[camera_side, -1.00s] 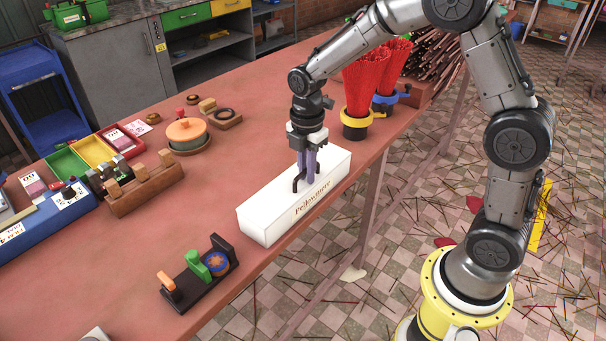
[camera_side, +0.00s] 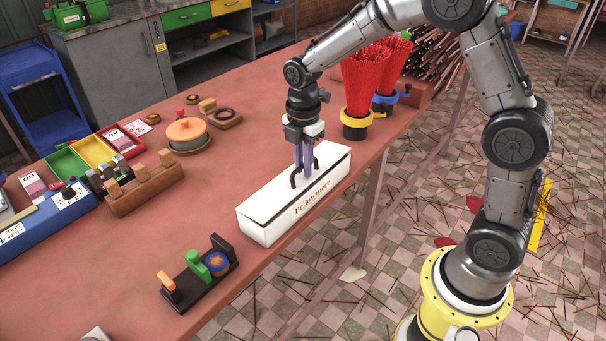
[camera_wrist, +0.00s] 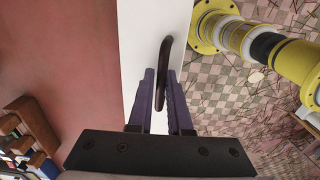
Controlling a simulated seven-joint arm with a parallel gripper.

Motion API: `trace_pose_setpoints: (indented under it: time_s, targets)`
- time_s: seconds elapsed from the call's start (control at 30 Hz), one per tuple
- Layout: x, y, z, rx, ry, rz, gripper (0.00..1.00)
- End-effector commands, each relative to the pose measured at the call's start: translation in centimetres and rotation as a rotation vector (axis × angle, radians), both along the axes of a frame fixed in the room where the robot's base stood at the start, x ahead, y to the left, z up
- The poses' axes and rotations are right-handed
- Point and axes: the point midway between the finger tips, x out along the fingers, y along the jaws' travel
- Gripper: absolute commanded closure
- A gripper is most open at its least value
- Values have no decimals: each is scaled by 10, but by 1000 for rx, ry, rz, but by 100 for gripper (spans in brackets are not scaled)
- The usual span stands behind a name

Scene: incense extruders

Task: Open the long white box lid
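The long white box (camera_side: 270,233) lies along the front edge of the red table, with lettering on its side. Its white lid (camera_side: 268,198) is on top, with a thin dark gap between lid and box. A dark arched handle (camera_side: 294,180) stands on the lid; it also shows in the wrist view (camera_wrist: 165,60). My gripper (camera_side: 305,178) points down over the lid, its purple fingers closed around the handle. In the wrist view my gripper (camera_wrist: 161,85) has the handle between its fingertips. The inside of the box is hidden.
A black stand with green and orange parts (camera_side: 203,270) is left of the box. A wooden rack (camera_side: 145,188) and an orange-lidded pot (camera_side: 187,133) stand further back. Red incense bundles (camera_side: 366,85) stand behind the box to the right.

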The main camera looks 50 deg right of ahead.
Motion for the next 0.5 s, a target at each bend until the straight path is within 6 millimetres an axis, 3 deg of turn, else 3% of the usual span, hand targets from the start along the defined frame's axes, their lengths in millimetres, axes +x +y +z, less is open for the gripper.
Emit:
trace_pose_setpoints:
  time_s: [0.5]
  targets:
    - [11, 0, 9, 0, -1, 0, 85]
